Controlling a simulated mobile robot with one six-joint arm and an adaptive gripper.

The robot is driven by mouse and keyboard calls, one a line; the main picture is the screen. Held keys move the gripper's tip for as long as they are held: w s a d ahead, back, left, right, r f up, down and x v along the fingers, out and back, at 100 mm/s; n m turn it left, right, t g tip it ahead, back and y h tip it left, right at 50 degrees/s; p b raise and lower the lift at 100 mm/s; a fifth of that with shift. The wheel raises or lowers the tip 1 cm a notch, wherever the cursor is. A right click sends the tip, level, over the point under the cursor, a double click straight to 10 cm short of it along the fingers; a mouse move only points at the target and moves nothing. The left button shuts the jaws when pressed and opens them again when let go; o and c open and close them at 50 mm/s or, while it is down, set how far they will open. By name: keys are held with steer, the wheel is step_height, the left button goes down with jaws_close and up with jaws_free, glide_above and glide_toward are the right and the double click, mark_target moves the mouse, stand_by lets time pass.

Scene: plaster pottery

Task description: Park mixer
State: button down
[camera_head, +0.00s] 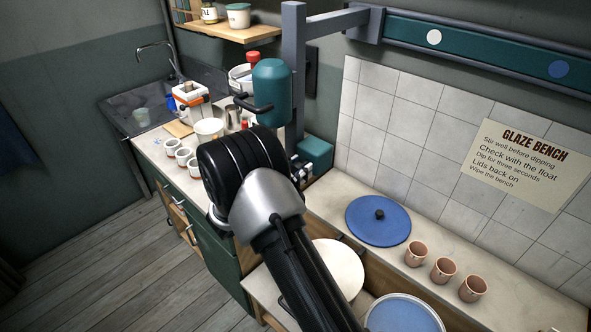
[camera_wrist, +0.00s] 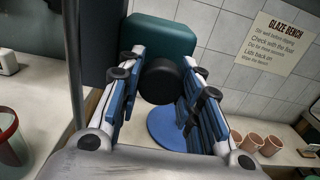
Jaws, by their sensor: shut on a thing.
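The mixer (camera_head: 271,84) is a teal, rounded motor body with a black loop handle, on a grey upright post (camera_head: 293,50) in the head view. A teal box (camera_head: 316,151) sits low by the post; it also shows in the wrist view (camera_wrist: 165,35). My gripper (camera_wrist: 160,92) is in front of this box, its fingers closed around a dark round knob (camera_wrist: 160,76). In the head view my wrist hides most of the gripper, and the mixer's lower part is hidden too.
A blue lid (camera_head: 378,220) and three pinkish cups (camera_head: 444,270) stand on the bench right of my arm. A round pale lid (camera_head: 337,268) and a bucket of blue glaze (camera_head: 402,314) are near my forearm. White cups (camera_head: 182,156) line the left counter.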

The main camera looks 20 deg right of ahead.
steer(key=shift+w+a+r, duration=0.1)
steer(key=shift+w+a, duration=0.05)
steer(key=c, duration=1.1)
jaws_free()
steer(key=v, duration=1.2)
